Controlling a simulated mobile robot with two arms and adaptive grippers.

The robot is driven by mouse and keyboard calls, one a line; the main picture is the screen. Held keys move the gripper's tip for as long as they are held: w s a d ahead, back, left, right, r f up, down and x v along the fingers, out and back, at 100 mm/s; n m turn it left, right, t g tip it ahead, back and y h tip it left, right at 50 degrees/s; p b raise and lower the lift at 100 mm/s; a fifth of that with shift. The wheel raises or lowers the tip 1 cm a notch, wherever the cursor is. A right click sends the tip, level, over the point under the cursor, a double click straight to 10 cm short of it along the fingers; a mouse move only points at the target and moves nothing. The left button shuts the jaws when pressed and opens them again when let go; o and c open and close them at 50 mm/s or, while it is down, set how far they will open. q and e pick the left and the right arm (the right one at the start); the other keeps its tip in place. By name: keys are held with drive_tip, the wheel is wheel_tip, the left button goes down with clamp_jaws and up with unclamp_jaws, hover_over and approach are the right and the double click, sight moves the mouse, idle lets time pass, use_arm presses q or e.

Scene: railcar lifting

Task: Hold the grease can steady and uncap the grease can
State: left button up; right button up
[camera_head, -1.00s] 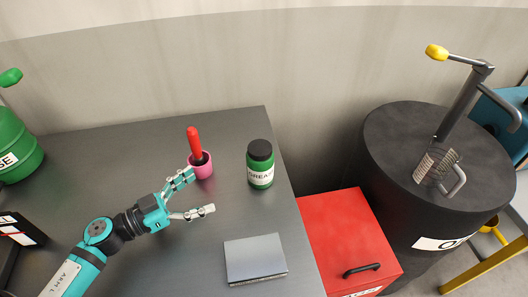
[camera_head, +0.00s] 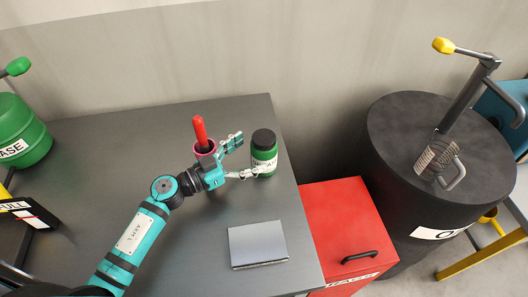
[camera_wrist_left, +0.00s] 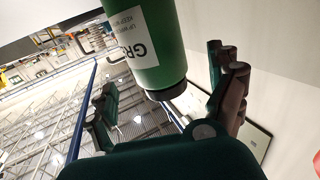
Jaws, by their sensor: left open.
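The grease can (camera_head: 264,158) is a small green can with a white label and a black cap (camera_head: 263,138). It stands upright near the right edge of the grey table. My left gripper (camera_head: 248,156) is open, with its fingers just left of the can. One finger tip is close to the can's lower side; I cannot tell whether it touches. In the left wrist view the can (camera_wrist_left: 160,45) appears upside down, between the spread fingers (camera_wrist_left: 165,95), with its black cap (camera_wrist_left: 167,90) toward the palm. My right gripper is not in view.
A grey flat box (camera_head: 257,245) lies in front. A red cabinet (camera_head: 340,225) and a black drum (camera_head: 425,180) stand right of the table. A green drum (camera_head: 22,135) stands at left.

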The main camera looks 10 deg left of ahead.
sight(264, 145)
use_arm(q)
drive_tip(key=x, duration=0.3)
drive_tip(key=p+x, duration=0.1)
drive_tip(key=shift+w+d+r, duration=0.2)
drive_tip(key=shift+d+r, duration=0.05)
drive_tip(key=shift+r, duration=0.1)
drive_tip(key=shift+w+d+f, duration=0.1)
drive_tip(key=shift+w+d, duration=0.1)
drive_tip(key=shift+d, duration=0.05)
drive_tip(key=shift+a, duration=0.1)
drive_tip(key=shift+c, duration=0.3)
drive_tip(key=shift+c, duration=1.2)
drive_tip(key=c, duration=1.2)
